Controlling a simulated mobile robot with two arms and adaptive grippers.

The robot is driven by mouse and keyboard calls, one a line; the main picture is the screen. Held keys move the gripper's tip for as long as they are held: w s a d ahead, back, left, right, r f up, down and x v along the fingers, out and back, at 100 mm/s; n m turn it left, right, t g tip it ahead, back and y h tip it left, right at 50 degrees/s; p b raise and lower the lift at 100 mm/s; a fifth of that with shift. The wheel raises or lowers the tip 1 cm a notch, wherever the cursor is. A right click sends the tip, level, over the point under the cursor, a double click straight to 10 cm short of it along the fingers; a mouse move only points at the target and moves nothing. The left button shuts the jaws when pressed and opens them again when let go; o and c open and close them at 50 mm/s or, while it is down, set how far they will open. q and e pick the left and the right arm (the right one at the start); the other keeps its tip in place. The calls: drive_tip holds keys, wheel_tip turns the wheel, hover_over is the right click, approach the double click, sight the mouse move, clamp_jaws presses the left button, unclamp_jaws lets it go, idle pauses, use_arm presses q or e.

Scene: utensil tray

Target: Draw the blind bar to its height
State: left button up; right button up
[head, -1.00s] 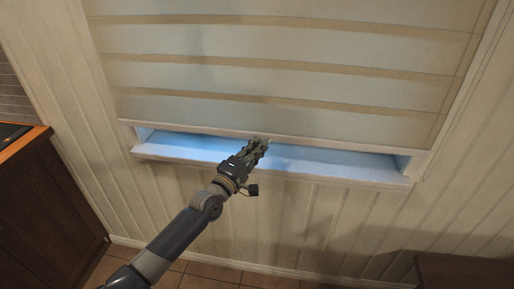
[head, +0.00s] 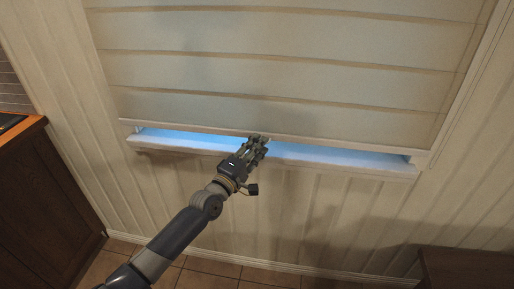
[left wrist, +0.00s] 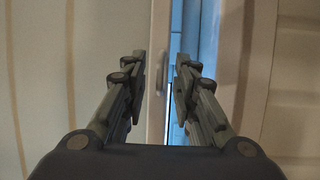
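The blind bar (head: 185,128) is the pale strip along the lower edge of the beige blind (head: 270,60), a little above the window sill. My left gripper (head: 262,141) is at the bar near its middle in the head view. In the left wrist view its two fingers (left wrist: 161,88) are apart, one on each side of the bar (left wrist: 157,120). A small rounded tab (left wrist: 160,75) on the bar shows between the fingertips. I cannot tell whether the fingers touch the bar. My right gripper is not in view.
The white window sill (head: 345,159) juts out below the bar, with a narrow bluish gap between them. A dark wooden cabinet (head: 45,200) stands at the left, and a brown piece of furniture (head: 465,268) at the lower right. The panelled wall below is bare.

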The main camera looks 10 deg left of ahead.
use_arm(q)
drive_tip(key=v, duration=1.2)
